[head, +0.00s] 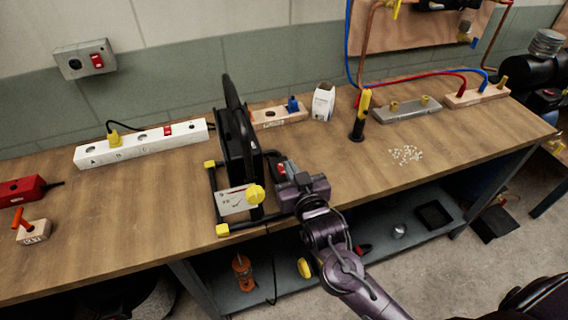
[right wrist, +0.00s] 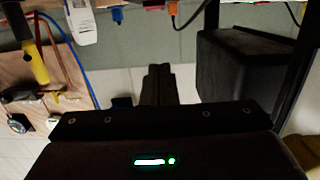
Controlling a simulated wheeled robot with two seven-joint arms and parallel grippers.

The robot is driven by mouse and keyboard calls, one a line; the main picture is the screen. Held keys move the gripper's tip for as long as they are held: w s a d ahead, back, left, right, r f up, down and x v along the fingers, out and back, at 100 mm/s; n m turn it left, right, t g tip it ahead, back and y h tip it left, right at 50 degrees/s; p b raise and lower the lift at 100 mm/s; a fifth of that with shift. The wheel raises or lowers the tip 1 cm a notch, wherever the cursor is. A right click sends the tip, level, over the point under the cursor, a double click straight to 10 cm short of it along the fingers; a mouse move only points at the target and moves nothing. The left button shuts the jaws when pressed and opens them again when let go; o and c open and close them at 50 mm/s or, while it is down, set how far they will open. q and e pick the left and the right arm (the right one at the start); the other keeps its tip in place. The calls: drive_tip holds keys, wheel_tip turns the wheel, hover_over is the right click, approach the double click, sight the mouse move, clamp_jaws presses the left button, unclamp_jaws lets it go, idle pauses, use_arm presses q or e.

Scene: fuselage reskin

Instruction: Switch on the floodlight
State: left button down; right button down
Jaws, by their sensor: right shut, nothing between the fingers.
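The floodlight (head: 238,140) is a black panel on a black tube stand with yellow feet. It stands on the workbench left of my right gripper, with a yellow knob (head: 254,194) on its near side. In the right wrist view its black housing (right wrist: 245,65) is at the right. My right gripper (head: 283,171) is shut and empty beside the housing. Its closed fingers (right wrist: 158,85) show in the right wrist view, apart from the housing. A small red part (head: 281,168) shows at the fingertips; I cannot tell whether they touch it. My left gripper is not in view.
A white power strip (head: 140,144) with a yellow plug and red switch lies behind left on the workbench (head: 120,215). A yellow-black tool (head: 360,115) and a white carton (head: 323,102) stand right. Loose white bits (head: 406,154) lie farther right.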

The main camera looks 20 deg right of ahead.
drive_tip(key=p, duration=0.1)
hover_over(283, 168)
drive_tip(key=s, duration=0.1)
drive_tip(key=shift+s+f, duration=0.15)
drive_tip(key=shift+f, duration=0.35)
wheel_tip(283, 168, down, 2)
drive_tip(key=shift+f, duration=0.85)
drive_tip(key=shift+p, duration=0.3)
